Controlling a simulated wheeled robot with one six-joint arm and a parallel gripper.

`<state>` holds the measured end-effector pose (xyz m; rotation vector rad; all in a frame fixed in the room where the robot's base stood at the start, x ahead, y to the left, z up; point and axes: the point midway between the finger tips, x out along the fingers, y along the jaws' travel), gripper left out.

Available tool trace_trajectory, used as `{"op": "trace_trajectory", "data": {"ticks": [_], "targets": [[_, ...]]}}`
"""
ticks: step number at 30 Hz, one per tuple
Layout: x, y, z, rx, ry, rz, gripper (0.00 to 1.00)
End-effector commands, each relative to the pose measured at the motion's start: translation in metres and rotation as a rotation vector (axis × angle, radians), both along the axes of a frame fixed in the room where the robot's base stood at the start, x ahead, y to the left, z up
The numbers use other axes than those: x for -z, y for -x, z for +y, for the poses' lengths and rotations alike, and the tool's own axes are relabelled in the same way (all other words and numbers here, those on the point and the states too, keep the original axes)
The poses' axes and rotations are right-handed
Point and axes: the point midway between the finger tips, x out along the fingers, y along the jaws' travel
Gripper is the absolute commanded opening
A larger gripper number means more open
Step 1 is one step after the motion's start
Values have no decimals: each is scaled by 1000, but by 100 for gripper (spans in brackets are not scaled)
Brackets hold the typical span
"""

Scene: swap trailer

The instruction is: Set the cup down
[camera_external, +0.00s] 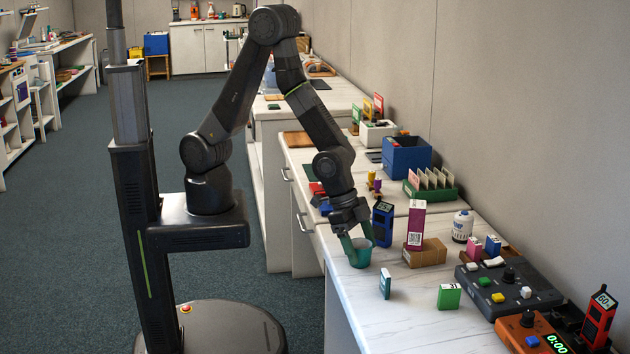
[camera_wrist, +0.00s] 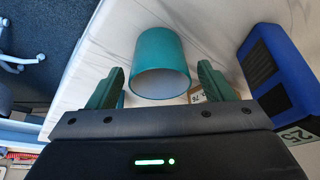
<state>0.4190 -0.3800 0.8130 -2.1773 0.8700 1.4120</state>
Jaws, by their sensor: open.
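The teal cup (camera_external: 360,257) appears to stand upright on the white counter (camera_external: 395,325) near its front edge. It also shows in the wrist view (camera_wrist: 158,50), with its open mouth towards the camera. My gripper (camera_external: 358,243) is above and around the cup, its green fingers pointing down. In the wrist view my gripper (camera_wrist: 161,75) is open, with one finger at each side of the cup and a visible gap on both sides. The cup's base is hidden in the wrist view.
A blue device (camera_external: 382,223) stands close behind the cup; it is at the right in the wrist view (camera_wrist: 277,68). A teal-and-white box (camera_external: 385,283) and a green box (camera_external: 449,296) stand nearer the camera. A magenta box (camera_external: 416,224) stands on a brown block (camera_external: 425,254).

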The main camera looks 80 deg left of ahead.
Motion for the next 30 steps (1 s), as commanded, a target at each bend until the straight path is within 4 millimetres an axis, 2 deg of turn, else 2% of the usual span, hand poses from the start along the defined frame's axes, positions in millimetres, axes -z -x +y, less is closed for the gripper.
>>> {"op": "trace_trajectory", "data": {"ticks": [8,21,30], "targets": [[-13,3,3,0,1,-1,74],[-82,25,24,0,3,-3,74],[-109,34,33,0,1,-1,74]]}}
